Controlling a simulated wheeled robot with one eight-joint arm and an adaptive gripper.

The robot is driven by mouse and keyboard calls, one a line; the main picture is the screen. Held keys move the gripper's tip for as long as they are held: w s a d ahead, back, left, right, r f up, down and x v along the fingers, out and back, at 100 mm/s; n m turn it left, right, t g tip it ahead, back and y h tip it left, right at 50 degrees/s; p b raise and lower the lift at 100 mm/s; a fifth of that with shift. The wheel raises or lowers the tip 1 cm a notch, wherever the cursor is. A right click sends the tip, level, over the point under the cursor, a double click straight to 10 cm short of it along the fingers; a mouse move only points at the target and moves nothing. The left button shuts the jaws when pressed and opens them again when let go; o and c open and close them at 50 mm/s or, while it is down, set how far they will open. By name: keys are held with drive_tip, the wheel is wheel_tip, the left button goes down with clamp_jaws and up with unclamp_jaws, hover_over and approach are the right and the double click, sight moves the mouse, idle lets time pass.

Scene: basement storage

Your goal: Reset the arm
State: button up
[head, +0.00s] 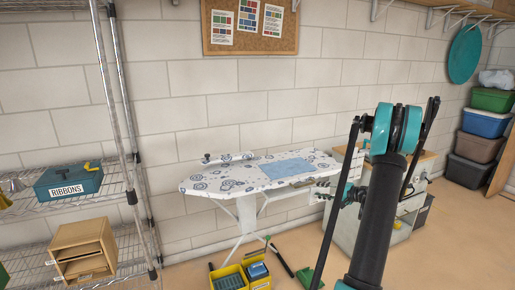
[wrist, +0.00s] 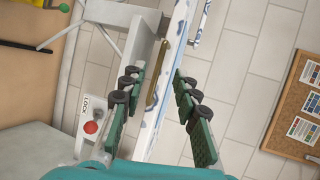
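My arm rises in the right half of the head view, with its teal joint in front of the wall. My gripper (head: 322,190) shows small near the right end of the ironing board (head: 225,184), partly hidden by my arm. In the wrist view my gripper (wrist: 157,76) has its two green-padded fingers spread apart, with nothing held between them. The ironing board (wrist: 178,45) shows edge-on beyond the fingers in that tilted view. I cannot tell whether the gripper touches it.
A blue cloth (head: 287,168) lies on the board. A wire shelf (head: 75,205) with a ribbons box (head: 68,182) stands left. Yellow bins (head: 228,279) sit on the floor below. A white cabinet (head: 345,225) stands behind my arm. Stacked bins (head: 480,147) stand far right.

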drive_tip(key=s+a+r+n+g+h, duration=0.2)
drive_tip(key=s+a+n+g+h, duration=0.25)
drive_tip(key=s+a, duration=1.05)
drive_tip(key=s+f+n+g+h, duration=0.1)
drive_tip(key=s+f+n+h, duration=0.1)
drive_tip(key=s, duration=0.9)
drive_tip(key=s+f+n+h, duration=0.2)
drive_tip(key=s+n+h, duration=0.1)
drive_tip(key=s, duration=0.8)
drive_tip(key=shift+d+f+g+h, duration=0.2)
drive_tip(key=shift+d+g+h, duration=0.15)
drive_tip(key=shift+h, duration=0.1)
drive_tip(key=shift+s, duration=0.1)
drive_tip(key=shift+c, duration=0.4)
